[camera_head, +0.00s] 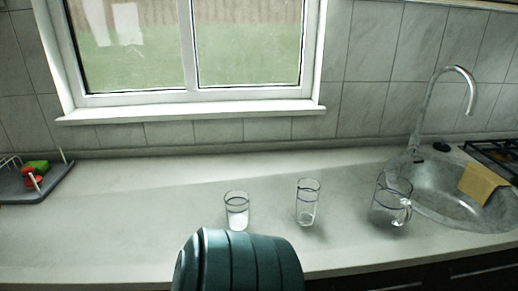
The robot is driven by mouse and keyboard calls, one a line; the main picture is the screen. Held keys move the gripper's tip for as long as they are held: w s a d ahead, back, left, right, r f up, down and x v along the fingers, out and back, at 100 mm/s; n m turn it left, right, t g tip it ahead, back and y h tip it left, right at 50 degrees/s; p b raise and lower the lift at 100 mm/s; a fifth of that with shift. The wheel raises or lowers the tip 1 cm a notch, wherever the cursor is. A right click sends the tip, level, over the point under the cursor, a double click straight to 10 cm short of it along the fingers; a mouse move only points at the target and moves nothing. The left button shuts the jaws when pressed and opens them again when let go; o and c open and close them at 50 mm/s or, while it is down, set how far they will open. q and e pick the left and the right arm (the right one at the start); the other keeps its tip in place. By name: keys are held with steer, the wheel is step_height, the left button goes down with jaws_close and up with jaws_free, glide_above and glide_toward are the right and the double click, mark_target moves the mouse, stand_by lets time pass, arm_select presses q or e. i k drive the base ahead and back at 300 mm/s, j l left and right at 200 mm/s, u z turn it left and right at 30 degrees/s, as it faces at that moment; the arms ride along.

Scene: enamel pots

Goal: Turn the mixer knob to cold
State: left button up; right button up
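A tall chrome tap (427,106) with a curved spout stands at the back left of the round metal sink (455,218) on the right. Its base is at the sink's rear edge. A small dark round piece (441,147) sits on the counter just right of the tap base; I cannot tell whether it is the mixer knob. No knob or its setting can be made out clearly on the tap. Neither of my grippers is in view.
A glass jug (380,205) stands left of the sink, with two glasses (307,203) (237,211) further left. A dish rack (45,186) is far left.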

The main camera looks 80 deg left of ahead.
mark_target(413, 151)
steer(key=u, duration=2.4)
